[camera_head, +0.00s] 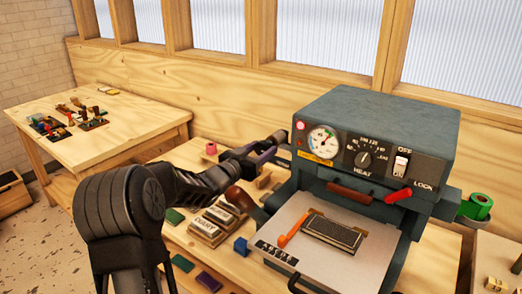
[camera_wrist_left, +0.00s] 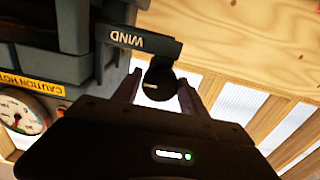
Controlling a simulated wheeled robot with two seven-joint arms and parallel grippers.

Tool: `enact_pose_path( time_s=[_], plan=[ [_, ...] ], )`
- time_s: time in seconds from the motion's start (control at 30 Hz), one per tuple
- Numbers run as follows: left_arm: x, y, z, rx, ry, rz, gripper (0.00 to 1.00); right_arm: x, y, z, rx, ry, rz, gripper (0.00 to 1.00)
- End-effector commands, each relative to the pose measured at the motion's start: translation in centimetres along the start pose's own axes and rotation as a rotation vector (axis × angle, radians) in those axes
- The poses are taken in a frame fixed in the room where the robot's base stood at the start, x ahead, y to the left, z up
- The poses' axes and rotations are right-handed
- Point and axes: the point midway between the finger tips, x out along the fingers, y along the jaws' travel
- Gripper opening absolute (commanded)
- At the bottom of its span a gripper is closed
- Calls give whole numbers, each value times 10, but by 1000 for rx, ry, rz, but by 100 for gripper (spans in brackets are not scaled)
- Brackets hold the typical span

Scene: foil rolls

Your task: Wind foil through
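The grey-green foil machine (camera_head: 385,125) stands on the bench with a dial, a heat knob and a red-tipped lock lever. My left gripper (camera_head: 268,146) reaches to its left side. In the left wrist view, a black arm marked WIND (camera_wrist_left: 140,41) carries a dark round knob (camera_wrist_left: 160,82). The fingers of my left gripper (camera_wrist_left: 160,92) are apart on either side of this knob; contact is not clear. A dark plate with a gold edge (camera_head: 332,232) lies on the machine's pale bed (camera_head: 340,268). My right gripper is out of view.
A side table (camera_head: 130,125) holds small items.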

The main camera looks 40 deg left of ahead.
Motion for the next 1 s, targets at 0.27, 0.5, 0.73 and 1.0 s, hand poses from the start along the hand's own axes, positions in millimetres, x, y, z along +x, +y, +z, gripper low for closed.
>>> enact_pose_path(
  time_s=[0.27, 0.5, 0.73, 1.0],
  plan=[
    [0, 0, 0, 0, 0, 0, 26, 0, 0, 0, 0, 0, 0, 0],
    [0, 0, 0, 0, 0, 0, 6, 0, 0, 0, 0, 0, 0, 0],
    [0, 0, 0, 7, 0, 0, 4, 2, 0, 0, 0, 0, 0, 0],
    [0, 0, 3, 78, 1, 0, 4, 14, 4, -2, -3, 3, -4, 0]
  ],
)
